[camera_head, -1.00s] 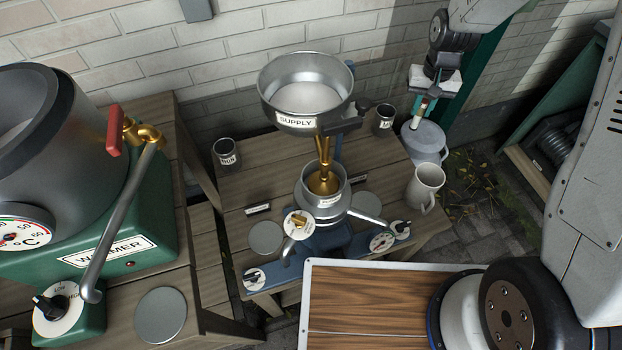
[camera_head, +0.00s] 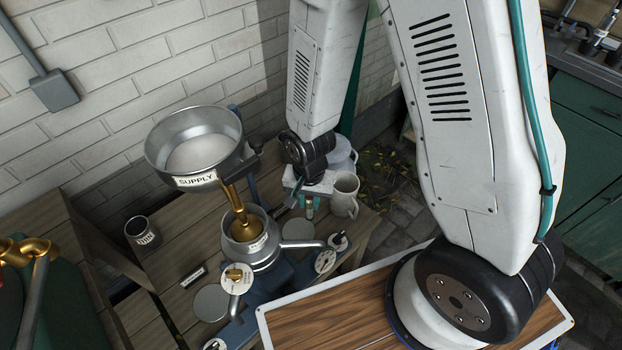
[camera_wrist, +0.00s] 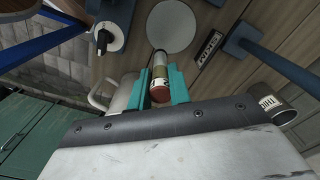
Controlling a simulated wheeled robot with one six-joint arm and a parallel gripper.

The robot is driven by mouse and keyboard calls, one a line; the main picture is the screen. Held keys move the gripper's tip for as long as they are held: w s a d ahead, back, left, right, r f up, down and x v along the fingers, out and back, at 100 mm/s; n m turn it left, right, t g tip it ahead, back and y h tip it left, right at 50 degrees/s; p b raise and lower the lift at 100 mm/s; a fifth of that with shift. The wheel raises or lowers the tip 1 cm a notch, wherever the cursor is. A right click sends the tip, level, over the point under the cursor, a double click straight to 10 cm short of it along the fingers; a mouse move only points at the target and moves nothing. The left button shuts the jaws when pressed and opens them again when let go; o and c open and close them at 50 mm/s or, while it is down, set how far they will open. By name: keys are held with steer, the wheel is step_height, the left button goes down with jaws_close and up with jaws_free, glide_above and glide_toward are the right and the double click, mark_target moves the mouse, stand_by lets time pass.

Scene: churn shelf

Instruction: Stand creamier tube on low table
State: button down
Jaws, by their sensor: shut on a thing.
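My gripper (camera_head: 306,203) is shut on the creamier tube (camera_wrist: 159,78), a small tube with a clear or pale body and a reddish-brown end. In the wrist view the tube sits between my teal fingers (camera_wrist: 160,86), with its reddish end toward the camera. In the head view the tube (camera_head: 309,208) is small and partly hidden by my wrist. The low table (camera_head: 165,268) is slatted wood. My gripper is over its right part, beside the separator. I cannot tell the tube's height above the boards.
The separator with its SUPPLY bowl (camera_head: 196,150) stands on the table. A pale mug (camera_head: 345,195) is close right of my gripper. A labelled dark cup (camera_head: 142,232) stands at left. A grey disc (camera_wrist: 171,27) and a dial (camera_wrist: 108,38) lie ahead in the wrist view.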

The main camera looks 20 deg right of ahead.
steer(key=shift+w+d+f, duration=0.8)
steer(key=shift+w+d, duration=0.65)
steer(key=shift+w, duration=0.3)
steer(key=shift+w+d+f, duration=0.8)
steer(key=shift+w+d, duration=0.6)
steer(key=shift+w, duration=0.3)
steer(key=shift+w+d+f, duration=0.8)
steer(key=shift+w+d, duration=0.65)
steer(key=shift+w, duration=0.3)
steer(key=shift+f, duration=0.15)
steer(key=c, duration=1.3)
jaws_free()
